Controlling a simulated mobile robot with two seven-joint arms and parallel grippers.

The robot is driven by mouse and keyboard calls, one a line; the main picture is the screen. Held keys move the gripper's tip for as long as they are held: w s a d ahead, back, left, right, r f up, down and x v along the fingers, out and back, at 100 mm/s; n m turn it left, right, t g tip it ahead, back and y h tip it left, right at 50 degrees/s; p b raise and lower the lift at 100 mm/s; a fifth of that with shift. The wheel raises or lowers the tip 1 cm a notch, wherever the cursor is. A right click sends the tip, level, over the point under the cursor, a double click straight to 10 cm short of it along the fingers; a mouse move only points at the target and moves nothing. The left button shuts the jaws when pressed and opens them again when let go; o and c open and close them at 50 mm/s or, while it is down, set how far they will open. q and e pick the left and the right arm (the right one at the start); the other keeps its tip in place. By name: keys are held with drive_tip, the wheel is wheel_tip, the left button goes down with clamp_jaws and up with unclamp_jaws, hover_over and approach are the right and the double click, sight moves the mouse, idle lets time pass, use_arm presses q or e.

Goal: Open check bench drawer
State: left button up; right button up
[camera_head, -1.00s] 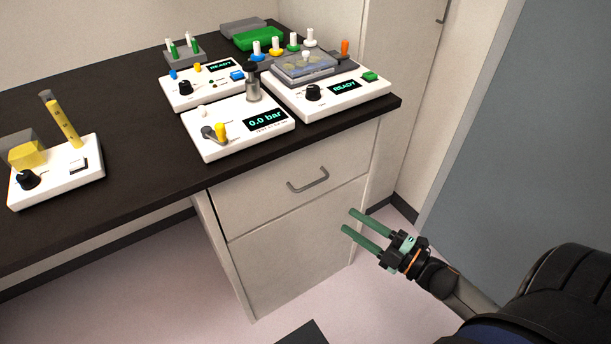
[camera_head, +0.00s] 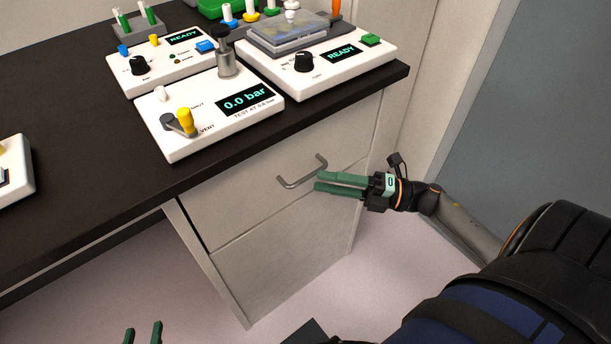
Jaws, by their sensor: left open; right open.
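The bench drawer (camera_head: 240,208) is a pale front under the black bench top, and it looks closed. Its grey bar handle (camera_head: 302,172) sits near the middle of the front. My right gripper (camera_head: 317,182) has green fingers and is open. Its fingertips are right by the right end of the handle; I cannot tell whether they touch it. Nothing shows between its fingers. My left gripper (camera_head: 143,333) shows only as two green fingertips at the bottom edge, apart and empty, well away from the drawer.
The black bench top (camera_head: 85,130) holds a white pressure unit (camera_head: 178,145) reading 0.0 bar and two white units (camera_head: 385,55) (camera_head: 125,85) reading READY. A cabinet door (camera_head: 290,255) is below the drawer. Pale floor is free to the left.

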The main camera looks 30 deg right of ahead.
sight(306, 177)
drive_tip(key=x, duration=0.5)
clamp_jaws()
idle(0.3)
drive_tip(key=shift+d+f, duration=0.1)
idle(0.9)
